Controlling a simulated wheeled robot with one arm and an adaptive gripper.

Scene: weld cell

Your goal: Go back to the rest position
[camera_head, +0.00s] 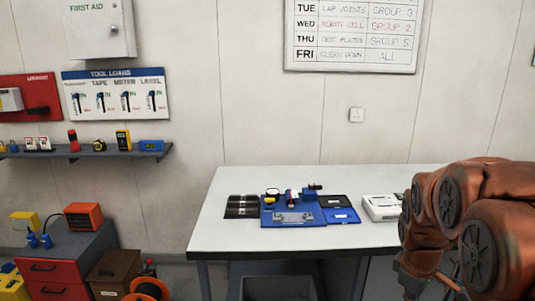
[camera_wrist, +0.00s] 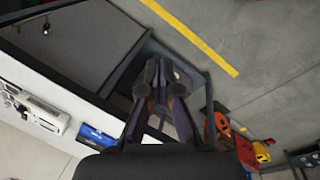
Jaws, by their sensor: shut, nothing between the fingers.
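My arm, orange-brown, fills the right side of the head view and hides the right part of the table. My gripper (camera_wrist: 165,84) shows in the middle of the wrist view, with its dark fingers close together and nothing seen between them. The fingers appear over a dark open frame and the grey floor, beside the table edge. In the head view the gripper end is only partly visible at the bottom right, and its fingers cannot be made out.
The white table (camera_head: 330,178) carries a blue fixture tray (camera_head: 292,219), a black plate (camera_head: 242,206) and a white device (camera_head: 381,208). A dark bin (camera_head: 283,288) stands below. A red drawer cabinet (camera_head: 55,272) and an orange reel (camera_head: 148,288) stand left. A shelf (camera_head: 90,153) holds tools.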

